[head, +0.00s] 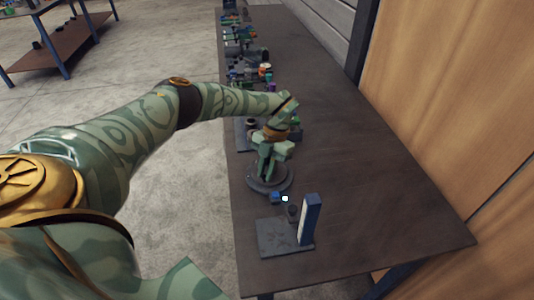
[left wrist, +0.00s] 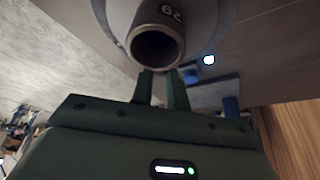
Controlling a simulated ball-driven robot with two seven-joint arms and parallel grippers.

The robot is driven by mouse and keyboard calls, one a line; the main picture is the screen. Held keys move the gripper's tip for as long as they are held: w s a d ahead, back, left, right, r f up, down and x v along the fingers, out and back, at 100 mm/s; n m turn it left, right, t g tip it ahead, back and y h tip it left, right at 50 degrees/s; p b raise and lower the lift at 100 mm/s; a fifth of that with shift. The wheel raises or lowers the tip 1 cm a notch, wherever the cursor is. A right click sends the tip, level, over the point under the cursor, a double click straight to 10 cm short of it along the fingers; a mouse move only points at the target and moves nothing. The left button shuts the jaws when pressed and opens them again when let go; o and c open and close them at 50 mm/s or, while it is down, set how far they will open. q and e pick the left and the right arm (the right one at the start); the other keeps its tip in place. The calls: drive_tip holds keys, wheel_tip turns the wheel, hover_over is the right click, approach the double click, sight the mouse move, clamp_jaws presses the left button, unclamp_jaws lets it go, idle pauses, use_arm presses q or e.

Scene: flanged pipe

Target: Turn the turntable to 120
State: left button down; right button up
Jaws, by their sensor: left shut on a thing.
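The turntable (head: 283,186) is a dark round disc on the long table, partly hidden by my left gripper. My left gripper (head: 267,176) points down over it, with its fingertips low at the disc. In the left wrist view, the fingers (left wrist: 163,88) are close together with a narrow gap. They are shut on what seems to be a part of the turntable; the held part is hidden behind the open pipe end. That metal pipe end (left wrist: 163,20) is marked G2 and faces the camera just above the fingers. My right gripper is not in view.
A small blue block (head: 275,197) and a white glowing spot (head: 285,199) lie by the disc's near edge. Nearer stands a grey plate (head: 272,240) with a tall blue-and-white post (head: 310,218). Many small parts crowd the table's far left. The table's right side is bare.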

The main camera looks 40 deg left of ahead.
use_arm(q)
drive_tip(key=shift+w+a+r, duration=0.1)
drive_tip(key=shift+w+r, duration=0.05)
idle(0.4)
drive_tip(key=c, duration=1.4)
unclamp_jaws()
drive_tip(key=shift+o, duration=0.2)
drive_tip(key=v, duration=1.6)
